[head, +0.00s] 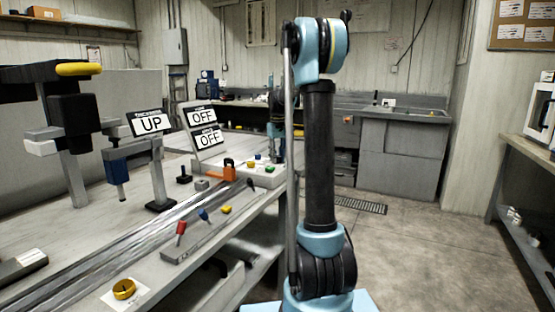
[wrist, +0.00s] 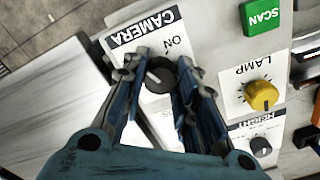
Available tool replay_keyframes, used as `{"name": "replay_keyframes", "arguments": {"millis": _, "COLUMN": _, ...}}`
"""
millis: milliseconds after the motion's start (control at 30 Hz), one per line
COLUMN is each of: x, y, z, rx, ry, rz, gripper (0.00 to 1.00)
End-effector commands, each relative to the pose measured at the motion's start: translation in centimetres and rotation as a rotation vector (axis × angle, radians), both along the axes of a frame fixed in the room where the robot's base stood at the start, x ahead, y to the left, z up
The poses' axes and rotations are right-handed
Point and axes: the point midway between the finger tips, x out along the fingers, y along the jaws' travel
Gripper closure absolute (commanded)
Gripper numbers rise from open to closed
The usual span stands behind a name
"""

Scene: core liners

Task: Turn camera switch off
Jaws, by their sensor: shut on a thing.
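The camera switch is a black round knob (wrist: 160,76) on a white plate labelled CAMERA (wrist: 146,38), upside down in the wrist view. The word ON shows beside the knob. The other position label is hidden behind the fingers. My gripper (wrist: 158,70) is shut on the knob, with one finger on each side. I cannot tell clearly which way the knob points. In the head view my arm stands in front of the bench's far end and hides part of it.
Beside the switch are a green SCAN button (wrist: 262,14), a yellow LAMP knob (wrist: 261,95) and a black HEIGHT knob (wrist: 261,146). Signs reading UP (head: 150,123) and OFF (head: 208,137) stand on the bench. Open floor (head: 420,240) lies to the right.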

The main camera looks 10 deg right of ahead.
Motion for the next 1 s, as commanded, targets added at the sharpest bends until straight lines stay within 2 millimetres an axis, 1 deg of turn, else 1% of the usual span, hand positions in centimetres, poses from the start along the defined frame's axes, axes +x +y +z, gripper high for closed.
{"name": "replay_keyframes", "arguments": {"millis": 200, "x": 0.15, "y": 0.00, "z": 0.05, "rx": 0.000, "ry": -0.003, "rz": 0.171, "gripper": 0.97}}
{"name": "replay_keyframes", "arguments": {"millis": 500, "x": 0.16, "y": -0.03, "z": 0.05, "rx": 0.000, "ry": -0.003, "rz": 0.326, "gripper": 0.97}}
{"name": "replay_keyframes", "arguments": {"millis": 700, "x": 0.16, "y": -0.05, "z": 0.05, "rx": 0.000, "ry": -0.004, "rz": 0.372, "gripper": 0.97}}
{"name": "replay_keyframes", "arguments": {"millis": 1000, "x": 0.16, "y": -0.10, "z": 0.05, "rx": -0.001, "ry": -0.003, "rz": 0.384, "gripper": 0.97}}
